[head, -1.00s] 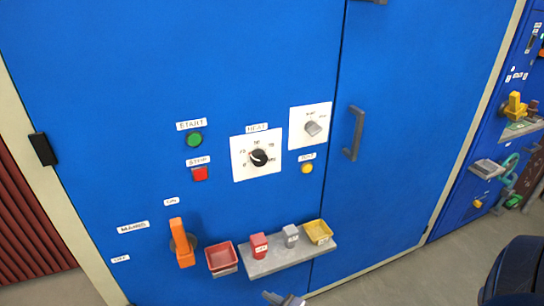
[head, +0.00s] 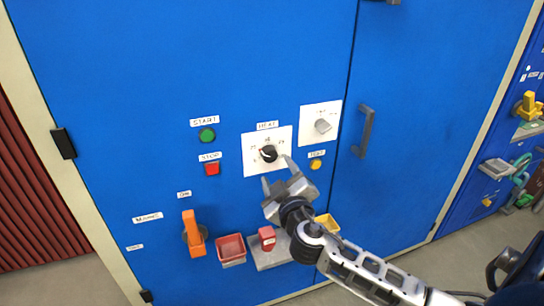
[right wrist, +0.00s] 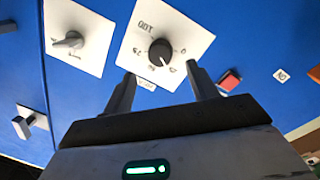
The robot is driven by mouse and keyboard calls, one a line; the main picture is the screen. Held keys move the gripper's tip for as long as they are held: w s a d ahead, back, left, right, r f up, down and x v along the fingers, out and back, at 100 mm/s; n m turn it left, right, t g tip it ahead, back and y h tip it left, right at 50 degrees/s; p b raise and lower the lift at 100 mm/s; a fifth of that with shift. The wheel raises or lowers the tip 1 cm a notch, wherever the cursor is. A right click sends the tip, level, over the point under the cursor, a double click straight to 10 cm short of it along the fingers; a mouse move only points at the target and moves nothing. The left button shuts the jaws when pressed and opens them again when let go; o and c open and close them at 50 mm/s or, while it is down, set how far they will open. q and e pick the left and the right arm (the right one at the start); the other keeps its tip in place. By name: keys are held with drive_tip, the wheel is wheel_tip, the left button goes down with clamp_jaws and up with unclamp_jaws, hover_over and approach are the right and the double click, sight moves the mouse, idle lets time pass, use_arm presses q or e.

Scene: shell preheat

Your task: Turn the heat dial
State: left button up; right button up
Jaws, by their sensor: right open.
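The heat dial (head: 268,153) is a round black knob on a white plate (head: 284,137) under a HEAT label, on the blue cabinet front. It also shows in the right wrist view (right wrist: 161,52), beyond and between the fingertips. My right gripper (head: 276,172) is open and empty, just below the dial, with its fingers pointing up toward it. In the right wrist view the two fingers (right wrist: 160,78) stand apart and do not touch the knob. My left gripper is not in view.
Left of the dial are a green START button (head: 207,135) and a red STOP button (head: 212,169). A grey knob (head: 322,126) and a yellow button (head: 315,164) are to the right. An orange lever (head: 194,233), a red bin (head: 231,249) and a grey shelf (head: 270,259) are below.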

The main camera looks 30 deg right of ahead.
sight(271, 157)
drive_tip(key=x, duration=0.6)
drive_tip(key=shift+w, duration=0.15)
drive_tip(key=shift+c, duration=0.4)
drive_tip(key=c, duration=0.9)
